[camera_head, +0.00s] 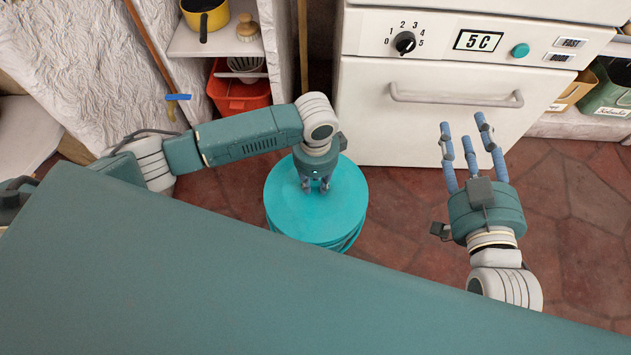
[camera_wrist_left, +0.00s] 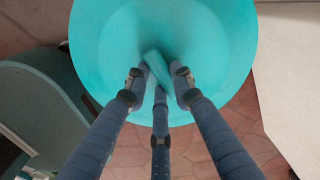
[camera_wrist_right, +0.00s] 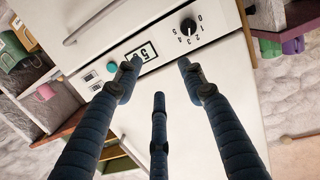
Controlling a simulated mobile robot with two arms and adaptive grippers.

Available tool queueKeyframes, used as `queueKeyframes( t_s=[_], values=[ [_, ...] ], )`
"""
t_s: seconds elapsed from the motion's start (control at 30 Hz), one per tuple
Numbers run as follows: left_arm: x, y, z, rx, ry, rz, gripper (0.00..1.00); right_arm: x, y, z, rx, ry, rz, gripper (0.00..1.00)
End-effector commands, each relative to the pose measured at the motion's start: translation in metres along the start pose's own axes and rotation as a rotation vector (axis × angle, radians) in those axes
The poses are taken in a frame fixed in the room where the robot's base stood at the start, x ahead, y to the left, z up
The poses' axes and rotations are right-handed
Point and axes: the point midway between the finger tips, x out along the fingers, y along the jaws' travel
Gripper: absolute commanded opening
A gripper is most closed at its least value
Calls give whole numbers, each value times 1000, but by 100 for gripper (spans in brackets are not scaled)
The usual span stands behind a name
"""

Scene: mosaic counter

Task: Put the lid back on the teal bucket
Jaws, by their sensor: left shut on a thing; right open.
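The teal bucket (camera_head: 345,243) stands on the tiled floor, with the round teal lid (camera_head: 290,205) over its top in the head view. From above I cannot tell whether the lid is fully seated. My left gripper (camera_head: 316,186) is over the lid's middle, shut on its handle. The left wrist view shows the fingers (camera_wrist_left: 160,78) closed around the handle (camera_wrist_left: 155,64), with the lid's disc (camera_wrist_left: 205,35) beyond. My right gripper (camera_head: 468,140) is open and empty, to the right of the bucket before the white appliance.
The white appliance (camera_head: 450,125) with a dial and handle stands behind the bucket. A shelf with a yellow pot (camera_head: 205,18) and a red bin (camera_head: 240,92) is at the back left. Tiled floor (camera_head: 400,215) is free right of the bucket.

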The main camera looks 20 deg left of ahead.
Motion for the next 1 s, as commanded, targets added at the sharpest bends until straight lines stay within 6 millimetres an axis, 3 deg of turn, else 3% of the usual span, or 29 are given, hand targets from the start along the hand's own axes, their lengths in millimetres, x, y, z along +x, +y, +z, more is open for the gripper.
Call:
queueKeyframes(
  t_s=[0.63, 1.0],
  values=[
    [9, 0, 0, 0, 0, -1, 0, -3, -8, -62, 6, 278, -16, 40],
    [25, 0, -1, 0, 1, 1, 0, -6, -9, -73, 7, 321, -18, 40]
  ],
)
